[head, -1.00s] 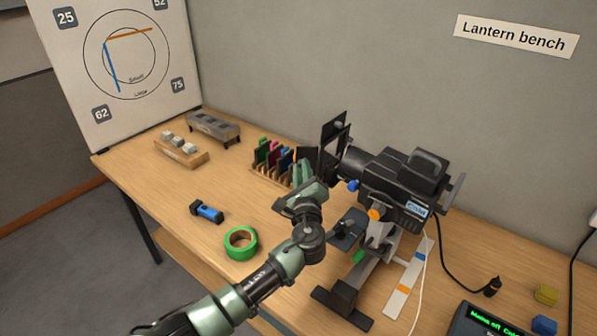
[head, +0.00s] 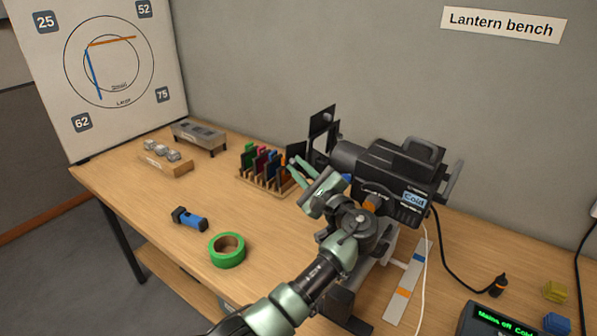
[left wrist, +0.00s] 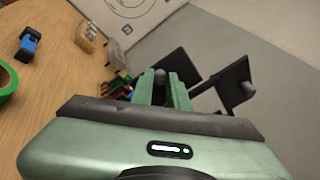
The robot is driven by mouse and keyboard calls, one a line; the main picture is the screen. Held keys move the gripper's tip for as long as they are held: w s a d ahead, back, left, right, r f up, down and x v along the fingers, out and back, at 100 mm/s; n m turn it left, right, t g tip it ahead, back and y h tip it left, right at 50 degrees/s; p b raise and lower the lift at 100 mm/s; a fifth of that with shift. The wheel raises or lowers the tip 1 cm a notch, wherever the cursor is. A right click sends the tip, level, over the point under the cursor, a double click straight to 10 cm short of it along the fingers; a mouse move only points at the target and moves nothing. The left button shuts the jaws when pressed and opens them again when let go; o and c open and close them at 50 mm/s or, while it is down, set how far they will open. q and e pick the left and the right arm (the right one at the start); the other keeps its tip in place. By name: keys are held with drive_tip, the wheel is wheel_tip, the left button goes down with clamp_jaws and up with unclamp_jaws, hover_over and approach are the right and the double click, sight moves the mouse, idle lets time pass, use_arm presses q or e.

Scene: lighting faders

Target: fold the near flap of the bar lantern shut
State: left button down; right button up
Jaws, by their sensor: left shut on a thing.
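The bar lantern (head: 385,165) is a black lamp on a grey stand, with dark flaps at its left end. An upper flap (head: 322,119) stands up, and another dark flap (head: 296,149) shows to the left. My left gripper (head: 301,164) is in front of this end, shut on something. In the left wrist view a small grey knob shows between its fingertips (left wrist: 163,80), which looks like part of the near flap. Two dark plates (left wrist: 230,88) show beyond in that view. My right gripper is not in view.
A rack of coloured gels (head: 262,170) stands close left of the gripper. A white cable and a control box (head: 492,320) are at right.

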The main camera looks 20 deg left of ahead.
use_arm(q)
drive_tip(key=c, duration=1.4)
unclamp_jaws()
drive_tip(key=shift+o, duration=0.2)
drive_tip(key=b+v, duration=0.2)
drive_tip(key=v, duration=0.5)
drive_tip(key=shift+s+d, duration=0.25)
drive_tip(key=shift+o, duration=0.3)
